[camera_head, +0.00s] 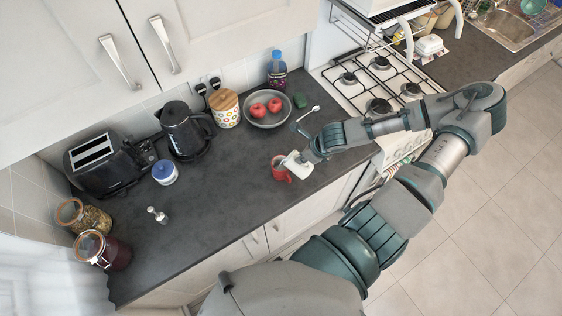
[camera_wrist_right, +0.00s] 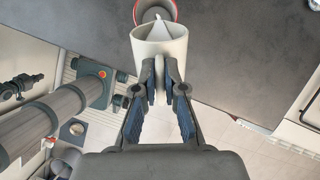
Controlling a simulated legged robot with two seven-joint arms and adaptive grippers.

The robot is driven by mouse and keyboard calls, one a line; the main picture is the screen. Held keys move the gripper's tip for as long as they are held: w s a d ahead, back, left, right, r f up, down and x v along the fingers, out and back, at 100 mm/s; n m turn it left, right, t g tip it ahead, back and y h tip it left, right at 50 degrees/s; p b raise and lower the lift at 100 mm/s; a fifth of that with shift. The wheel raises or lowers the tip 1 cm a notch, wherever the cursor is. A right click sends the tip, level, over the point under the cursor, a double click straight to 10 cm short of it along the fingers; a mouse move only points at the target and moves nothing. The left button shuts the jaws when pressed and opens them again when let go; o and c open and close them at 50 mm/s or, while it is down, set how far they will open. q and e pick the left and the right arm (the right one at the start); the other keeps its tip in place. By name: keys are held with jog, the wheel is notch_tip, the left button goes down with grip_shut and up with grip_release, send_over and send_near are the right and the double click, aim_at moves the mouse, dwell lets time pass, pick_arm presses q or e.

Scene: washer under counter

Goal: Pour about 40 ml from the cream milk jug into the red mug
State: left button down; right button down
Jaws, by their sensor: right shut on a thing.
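The red mug (camera_head: 280,172) stands on the dark counter near its front edge. Its red rim shows in the wrist view (camera_wrist_right: 174,9), just beyond the jug. The cream milk jug (camera_head: 298,166) is right beside the mug, its left end at the mug's rim. In the wrist view the jug (camera_wrist_right: 160,49) shows its open top and pale inside; whether milk is flowing cannot be told. My right gripper (camera_head: 309,157) is shut on the jug's handle side; its fingers (camera_wrist_right: 160,76) pinch it in the wrist view. My left gripper is not in view.
A grey bowl (camera_head: 250,116) with red apples and a spoon (camera_head: 308,114) lie behind. A black kettle (camera_head: 183,130), toaster (camera_head: 101,165), blue-lidded jar (camera_head: 164,173) and small metal item (camera_head: 157,214) stand left. The gas hob (camera_head: 355,84) is right. Counter left of the mug is clear.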

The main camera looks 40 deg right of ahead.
aim_at(302, 166)
jog(key=shift+a+r+g, duration=0.2)
jog(key=shift+g, duration=0.1)
dwell(0.4)
jog(key=shift+w+r+p, duration=0.15)
jog(key=shift+w+p, duration=0.05)
jog(key=shift+p, duration=0.25)
jog(key=shift+s+d, duration=0.1)
jog(key=shift+s, duration=0.1)
jog(key=s, duration=0.2)
jog(key=s+t+y, duration=0.1)
jog(key=shift+s+d+r+b, duration=0.25)
jog(key=shift+s+d+b, duration=0.05)
jog(key=shift+b, duration=0.05)
jog(key=s+f+t+b, duration=0.1)
jog(key=b, duration=0.1)
jog(key=s+t+y+b, duration=0.1)
jog(key=s+a+f+m+t+b, duration=0.1)
jog(key=s+b, duration=0.1)
jog(key=shift+f+t+y+b, duration=0.35)
jog(key=shift+t+y, duration=0.05)
dwell(1.5)
